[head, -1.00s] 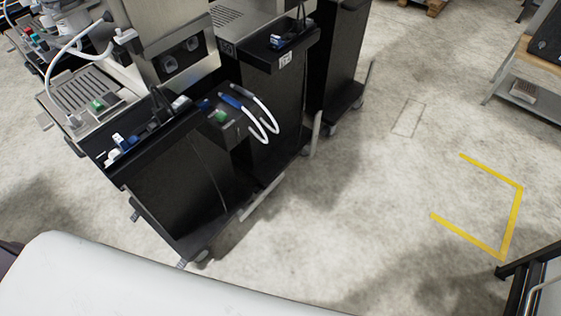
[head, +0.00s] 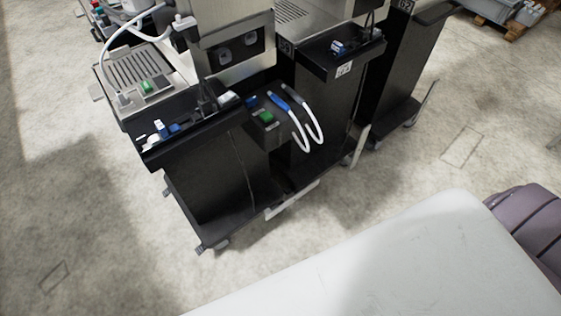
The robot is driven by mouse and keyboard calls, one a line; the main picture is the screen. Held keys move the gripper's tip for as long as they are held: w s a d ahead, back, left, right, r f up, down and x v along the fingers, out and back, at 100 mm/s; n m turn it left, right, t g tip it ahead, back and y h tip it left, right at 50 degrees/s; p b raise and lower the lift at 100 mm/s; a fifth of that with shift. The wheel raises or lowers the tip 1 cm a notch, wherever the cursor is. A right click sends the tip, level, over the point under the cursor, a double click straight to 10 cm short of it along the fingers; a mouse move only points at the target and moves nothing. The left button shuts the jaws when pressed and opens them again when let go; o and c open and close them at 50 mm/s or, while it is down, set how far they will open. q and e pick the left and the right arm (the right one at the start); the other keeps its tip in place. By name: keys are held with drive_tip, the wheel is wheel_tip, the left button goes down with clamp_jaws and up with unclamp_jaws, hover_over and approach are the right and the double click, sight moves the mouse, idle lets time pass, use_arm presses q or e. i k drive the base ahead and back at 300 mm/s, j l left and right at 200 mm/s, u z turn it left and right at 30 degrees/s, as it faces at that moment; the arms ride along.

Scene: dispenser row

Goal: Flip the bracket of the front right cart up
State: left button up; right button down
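A row of black carts stands on the concrete floor. The nearest cart (head: 205,180) is left of the middle, with a second cart (head: 325,110) behind it to the right and a third cart (head: 405,65) further back. A light metal bar (head: 291,201) sits low at the right foot of the nearest cart. Another bar (head: 361,146) stands tilted at the foot of the second cart. I cannot tell which of these parts is the bracket in question. Neither of my grippers is in view.
Steel dispensers (head: 236,20) stand on the carts. Two white cables with blue ends (head: 281,101) hang from a black box with a green button (head: 267,117). A pallet with grey crates (head: 505,12) is at the back right. The floor (head: 80,220) at left is clear.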

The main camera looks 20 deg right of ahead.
sight(293, 199)
drive_tip(key=l+u, duration=0.25)
drive_tip(key=l, duration=0.2)
drive_tip(key=l+u, duration=0.2)
drive_tip(key=l, duration=0.3)
drive_tip(key=l+u, duration=0.25)
drive_tip(key=l, duration=0.2)
drive_tip(key=l+u, duration=0.25)
drive_tip(key=l, duration=0.2)
drive_tip(key=k+l+u, duration=0.25)
drive_tip(key=l, duration=0.2)
drive_tip(key=l+u, duration=0.2)
drive_tip(key=l, duration=0.2)
drive_tip(key=k+l, duration=0.15)
drive_tip(key=l, duration=0.2)
drive_tip(key=k+l, duration=0.1)
drive_tip(key=l, duration=0.25)
drive_tip(key=k+l, duration=0.15)
drive_tip(key=l, duration=0.15)
drive_tip(key=k+l, duration=0.15)
drive_tip(key=l, duration=0.2)
drive_tip(key=k+l, duration=0.15)
drive_tip(key=l, duration=0.2)
